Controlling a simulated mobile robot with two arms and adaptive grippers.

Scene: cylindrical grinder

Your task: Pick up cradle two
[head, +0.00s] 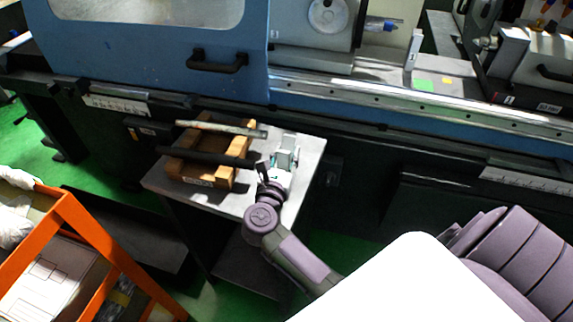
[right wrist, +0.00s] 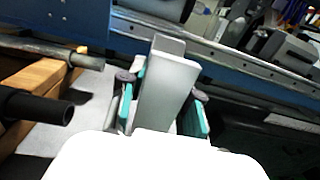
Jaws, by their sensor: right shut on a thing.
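Cradle two, a grey upright block (head: 289,143), is at the right part of the small grey side table in the head view. In the right wrist view, the block (right wrist: 167,85) stands between the teal finger pads. My right gripper (head: 284,160) is shut on it, with one pad on each side, as the right wrist view (right wrist: 165,108) shows. The lower part of the block is hidden by my gripper, and I cannot tell whether it touches the table. My left gripper is not in view.
The grey table (head: 309,158) also holds a wooden rack (head: 185,170) bearing a pale bar (head: 222,129) and a black bar (head: 205,157), close to the left of my gripper. The blue grinder (head: 160,45) stands behind. Another upright grey piece (head: 413,50) stands on its bed.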

